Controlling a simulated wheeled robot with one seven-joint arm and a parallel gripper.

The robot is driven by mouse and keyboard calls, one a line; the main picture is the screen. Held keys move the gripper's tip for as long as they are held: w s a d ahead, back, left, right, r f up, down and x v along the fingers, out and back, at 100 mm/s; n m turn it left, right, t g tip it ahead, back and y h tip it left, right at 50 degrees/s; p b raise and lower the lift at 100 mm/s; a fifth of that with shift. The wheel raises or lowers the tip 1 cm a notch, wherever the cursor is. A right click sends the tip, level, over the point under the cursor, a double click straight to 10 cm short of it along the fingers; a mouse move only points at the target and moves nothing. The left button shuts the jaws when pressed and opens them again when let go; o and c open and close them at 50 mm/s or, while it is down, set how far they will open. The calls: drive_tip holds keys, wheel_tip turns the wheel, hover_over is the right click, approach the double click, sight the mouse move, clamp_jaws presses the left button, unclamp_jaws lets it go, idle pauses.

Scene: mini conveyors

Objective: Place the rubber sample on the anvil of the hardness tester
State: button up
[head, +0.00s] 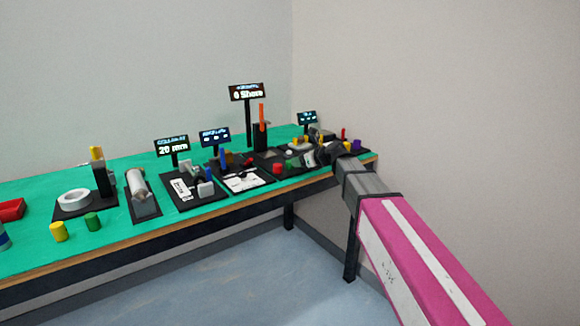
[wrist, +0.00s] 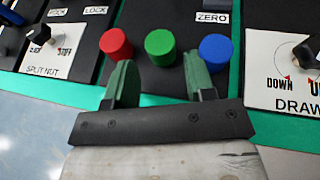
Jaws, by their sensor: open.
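The hardness tester, with a sign reading "0 Shore" (head: 247,93) and an orange upright lever (head: 262,113), stands toward the right end of the bench. Its anvil is too small to make out. Three short cylinders, red (wrist: 115,44), green (wrist: 160,47) and blue (wrist: 215,52), stand in a row on black panels in the wrist view. Which one, if any, is the rubber sample, I cannot tell. My gripper (wrist: 157,75) is open and empty, its green fingertips pointing at the green cylinder, which shows beyond the gap. In the head view my gripper (head: 322,152) is small and partly hidden.
The green bench (head: 120,168) holds several devices, among them a "20 mm" display (head: 173,146) and a tape roll (head: 74,198). A white "DRAW" label (wrist: 290,75) lies at the wrist view's right.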

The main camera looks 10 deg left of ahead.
sight(290, 165)
drive_tip(key=x, duration=0.5)
drive_tip(key=shift+f, duration=0.15)
drive_tip(key=c, duration=0.8)
drive_tip(key=shift+o, duration=0.2)
